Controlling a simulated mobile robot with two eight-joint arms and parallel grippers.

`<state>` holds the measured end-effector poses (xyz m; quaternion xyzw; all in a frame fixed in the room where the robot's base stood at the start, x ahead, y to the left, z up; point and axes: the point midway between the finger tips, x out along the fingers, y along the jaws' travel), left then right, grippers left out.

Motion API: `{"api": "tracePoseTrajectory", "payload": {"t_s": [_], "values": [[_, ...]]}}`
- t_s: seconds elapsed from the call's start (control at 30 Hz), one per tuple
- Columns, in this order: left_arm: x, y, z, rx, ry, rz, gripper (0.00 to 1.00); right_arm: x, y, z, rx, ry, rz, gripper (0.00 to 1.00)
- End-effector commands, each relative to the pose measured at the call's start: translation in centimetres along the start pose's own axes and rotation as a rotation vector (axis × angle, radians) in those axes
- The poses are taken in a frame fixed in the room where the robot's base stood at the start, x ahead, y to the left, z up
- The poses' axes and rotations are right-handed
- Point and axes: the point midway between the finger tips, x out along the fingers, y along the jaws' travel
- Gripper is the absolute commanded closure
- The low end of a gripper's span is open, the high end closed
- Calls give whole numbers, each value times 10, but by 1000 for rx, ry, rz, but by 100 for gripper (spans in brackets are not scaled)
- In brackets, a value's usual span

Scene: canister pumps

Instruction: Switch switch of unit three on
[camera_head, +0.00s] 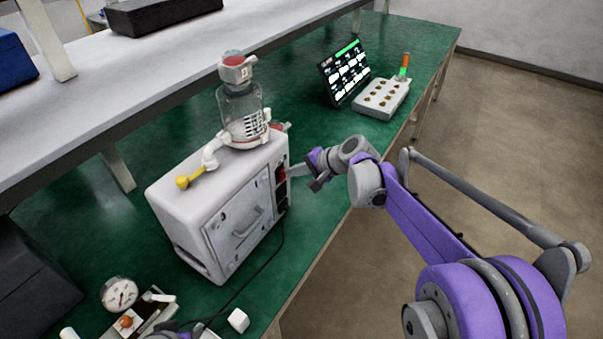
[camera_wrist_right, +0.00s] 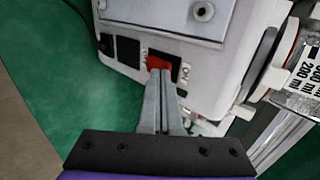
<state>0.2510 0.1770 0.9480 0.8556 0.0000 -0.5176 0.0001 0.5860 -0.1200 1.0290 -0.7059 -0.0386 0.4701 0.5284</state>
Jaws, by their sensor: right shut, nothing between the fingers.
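A white pump unit (camera_head: 222,208) stands on the green bench, with a clear canister (camera_head: 243,112) on top. Its number is too small to read. A red switch (camera_wrist_right: 159,64) sits in a black panel on the unit's side; the head view shows its red edge (camera_head: 280,175). My right gripper (camera_head: 293,172) is shut and empty, its fingertips at the panel. In the right wrist view the closed fingers (camera_wrist_right: 160,75) point at the switch and overlap its lower part; I cannot tell whether they touch it. A small part of my left arm (camera_head: 178,332) shows at the bottom edge; its jaws are unclear.
A black socket (camera_wrist_right: 127,51) is beside the switch, and a black cable (camera_head: 262,262) runs along the bench. A gauge (camera_head: 119,293) and a white cube (camera_head: 238,320) are near the front. A screen (camera_head: 345,72) and button box (camera_head: 382,98) stand farther back. A white shelf (camera_head: 150,80) overhangs the left.

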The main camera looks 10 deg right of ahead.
Motion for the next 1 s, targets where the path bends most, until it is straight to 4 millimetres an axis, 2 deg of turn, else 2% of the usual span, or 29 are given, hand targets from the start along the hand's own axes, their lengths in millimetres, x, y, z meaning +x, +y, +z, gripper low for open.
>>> {"api": "tracePoseTrajectory", "payload": {"t_s": [0.3, 0.53, 0.77, 1.0], "values": [[0, 0, 0, 0, 0, 0, 50, 1, 0, 0, 0, 0, 3, 100], [-7, 0, -8, 0, 8, 0, 50, 6, -14, 0, -3, -2, 111, 100], [-6, 0, -6, 0, 6, 0, 50, 6, -10, 0, 0, -1, 107, 100], [-10, 0, -12, 0, 11, 0, 50, 1, -17, 0, 0, -1, 106, 100]]}}
